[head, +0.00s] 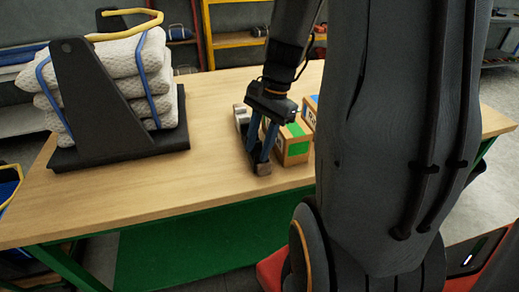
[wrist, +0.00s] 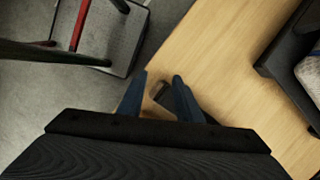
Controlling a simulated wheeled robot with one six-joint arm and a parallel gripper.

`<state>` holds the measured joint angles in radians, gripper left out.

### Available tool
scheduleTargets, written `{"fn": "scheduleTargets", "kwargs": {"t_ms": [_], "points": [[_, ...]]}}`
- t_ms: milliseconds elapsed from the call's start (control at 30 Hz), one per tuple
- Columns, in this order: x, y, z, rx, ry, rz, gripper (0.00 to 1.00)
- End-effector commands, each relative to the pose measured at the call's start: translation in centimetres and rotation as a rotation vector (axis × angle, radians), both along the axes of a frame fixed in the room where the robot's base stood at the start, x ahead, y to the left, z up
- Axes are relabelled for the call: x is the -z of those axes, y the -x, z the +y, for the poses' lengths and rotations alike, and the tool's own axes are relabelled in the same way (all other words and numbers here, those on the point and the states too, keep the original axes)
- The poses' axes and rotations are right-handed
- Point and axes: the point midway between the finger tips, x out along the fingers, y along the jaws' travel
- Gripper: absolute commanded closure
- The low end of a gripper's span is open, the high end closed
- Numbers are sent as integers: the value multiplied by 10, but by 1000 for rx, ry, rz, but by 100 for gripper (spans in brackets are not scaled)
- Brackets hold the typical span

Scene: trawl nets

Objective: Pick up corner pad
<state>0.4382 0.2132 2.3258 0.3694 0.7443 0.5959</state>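A small dark grey-brown block, which I take to be the corner pad (wrist: 161,93), lies on the wooden tabletop close to its edge. In the head view the pad (head: 263,169) shows just at my fingertips, near the front of the table. My gripper (head: 258,160) points down over it with its two blue fingers spread. In the wrist view my gripper (wrist: 160,78) has a finger on each side of the pad. Some wood shows between the left finger and the pad, and the right finger partly covers it. I cannot tell whether a finger touches it.
Cardboard boxes with green and blue labels (head: 293,145) stand just right of my gripper. Pale grey cylinders (head: 241,116) are behind it. A black rack of folded nets (head: 90,115) fills the table's left. The tabletop (head: 205,165) between is clear.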

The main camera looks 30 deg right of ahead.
Motion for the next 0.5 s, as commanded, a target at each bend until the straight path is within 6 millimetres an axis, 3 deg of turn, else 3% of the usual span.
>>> {"fn": "scheduleTargets", "kwargs": {"t_ms": [33,200,333,500], "points": [[-8,-2,-17,134,-32,18,68],[-18,-10,-49,428,-112,61,68],[-17,-13,-56,508,-137,72,68],[-1,-15,-49,516,-140,76,68]]}}
